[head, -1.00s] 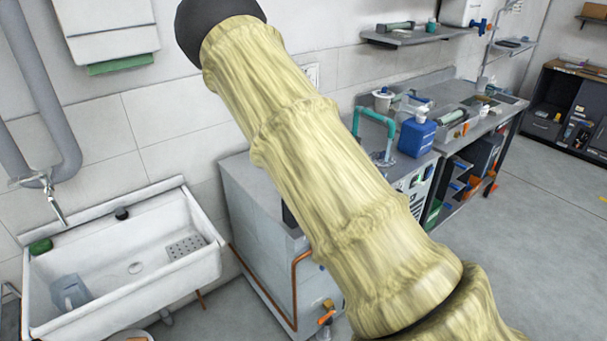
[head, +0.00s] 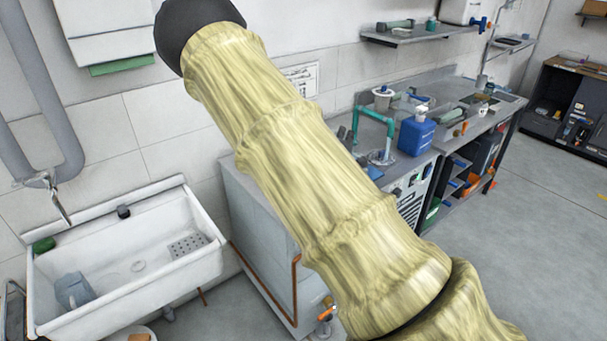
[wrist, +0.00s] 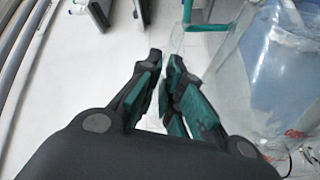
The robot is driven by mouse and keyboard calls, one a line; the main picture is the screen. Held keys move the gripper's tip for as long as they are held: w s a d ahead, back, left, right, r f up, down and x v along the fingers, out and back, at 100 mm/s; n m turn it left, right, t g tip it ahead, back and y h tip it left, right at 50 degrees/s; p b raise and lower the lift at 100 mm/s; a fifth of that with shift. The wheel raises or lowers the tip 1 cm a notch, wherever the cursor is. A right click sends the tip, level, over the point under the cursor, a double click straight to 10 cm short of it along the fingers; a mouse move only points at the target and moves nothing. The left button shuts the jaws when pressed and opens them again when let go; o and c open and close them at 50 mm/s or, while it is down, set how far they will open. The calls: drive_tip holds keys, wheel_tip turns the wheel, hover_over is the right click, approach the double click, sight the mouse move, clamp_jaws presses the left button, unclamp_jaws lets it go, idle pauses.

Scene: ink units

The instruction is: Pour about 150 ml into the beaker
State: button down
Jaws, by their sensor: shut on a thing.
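My gripper (wrist: 163,62), with teal pads, shows in the wrist view. Its fingers are close together around a pale, see-through part. A large clear vessel (wrist: 240,72) with red print stands close on the right, with blue showing in or through it. The part between my fingers seems to belong to this vessel, but the join is hard to see. In the head view my forearm hides my gripper and whatever it holds. I cannot pick out the beaker with certainty.
A teal pipe tap (head: 375,118) and a blue canister (head: 416,134) stand on the grey bench. A white sink (head: 130,285) at left holds a bluish clear container (head: 73,291). A shelf (head: 420,36) hangs above the bench. The floor at right is clear.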

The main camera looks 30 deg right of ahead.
drive_tip(key=shift+w+a+r+n, duration=0.35)
drive_tip(key=shift+w+a+n, duration=0.15)
drive_tip(key=shift+w+a, duration=0.1)
idle(0.9)
drive_tip(key=shift+w+a+r+n+p, duration=0.45)
drive_tip(key=shift+w+a+r+n, duration=0.15)
drive_tip(key=shift+n, duration=0.3)
idle(1.4)
